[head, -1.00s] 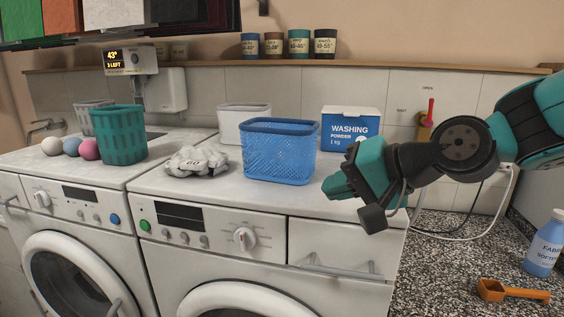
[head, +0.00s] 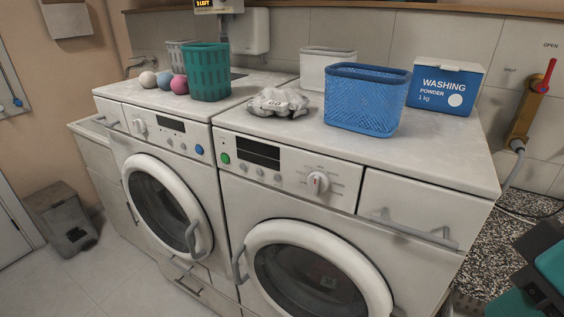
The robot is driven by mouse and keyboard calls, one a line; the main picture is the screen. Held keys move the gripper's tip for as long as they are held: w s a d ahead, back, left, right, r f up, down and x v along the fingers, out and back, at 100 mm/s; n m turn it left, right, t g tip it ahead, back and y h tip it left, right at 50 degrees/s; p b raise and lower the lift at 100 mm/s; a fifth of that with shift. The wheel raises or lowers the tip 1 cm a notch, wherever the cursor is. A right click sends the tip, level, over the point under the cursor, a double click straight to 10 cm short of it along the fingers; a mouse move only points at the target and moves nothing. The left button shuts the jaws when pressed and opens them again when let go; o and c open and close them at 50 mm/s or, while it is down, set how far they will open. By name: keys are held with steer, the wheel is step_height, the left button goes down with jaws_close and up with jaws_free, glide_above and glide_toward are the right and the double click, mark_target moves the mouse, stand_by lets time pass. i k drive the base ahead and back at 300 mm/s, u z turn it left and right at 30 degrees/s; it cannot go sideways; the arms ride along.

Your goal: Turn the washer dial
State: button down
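Two white washers stand side by side. The right washer (head: 285,208) has a round white dial (head: 318,182) with a red mark, on its panel between the small buttons and the drawer. The left washer (head: 112,137) has a similar white dial (head: 139,126) near its drawer. Nothing covers either dial. Teal and dark parts of my gripper (head: 540,272) show at the lower right edge, cut off by the frame. They are well to the right of both dials and touch neither. Whether the fingers are open or shut does not show.
On the washer tops are a blue basket (head: 365,100), a teal basket (head: 208,75), a white basket (head: 327,70), a grey cloth bundle (head: 278,102), several balls (head: 164,80) and a washing powder box (head: 445,90). Door handles and drawer handle (head: 413,228) stick out.

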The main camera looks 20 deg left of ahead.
mark_target(317, 181)
steer(key=z, duration=3.3)
steer(key=k, duration=2.1)
steer(key=u, duration=1.2)
